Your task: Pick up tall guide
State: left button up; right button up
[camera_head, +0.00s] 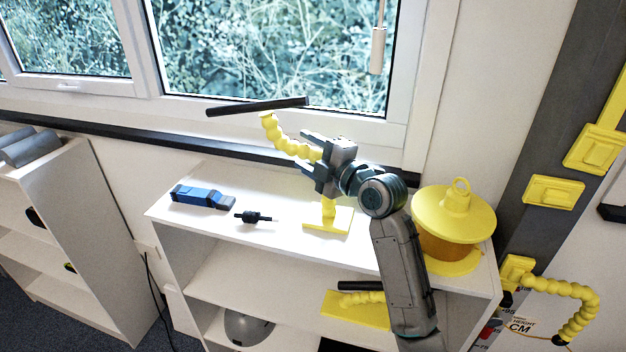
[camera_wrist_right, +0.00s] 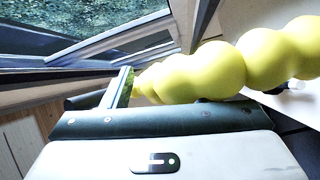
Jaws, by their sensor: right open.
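The tall guide (camera_head: 283,142) stands on the white shelf top, with a yellow square base (camera_head: 327,222), a curved stem of yellow beads and a black bar at its upper end. My right gripper (camera_head: 308,152) is at the middle of its stem, jaws open, with the beads passing at or between the fingers. In the right wrist view the yellow beads (camera_wrist_right: 205,72) run close above the dark gripper edge. Whether a finger touches them is not clear. The gripper hides part of the stem above the base. My left gripper is not in view.
A blue tool (camera_head: 203,197) and a small black part (camera_head: 255,217) lie left on the shelf top. A yellow-lidded pot (camera_head: 453,215) stands at right. Another beaded guide (camera_head: 362,298) sits on the shelf below. A window is behind; a wooden pull (camera_head: 378,50) hangs there.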

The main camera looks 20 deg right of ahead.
jog(key=shift+s, duration=0.1)
jog(key=shift+c, duration=1.3)
grip_shut()
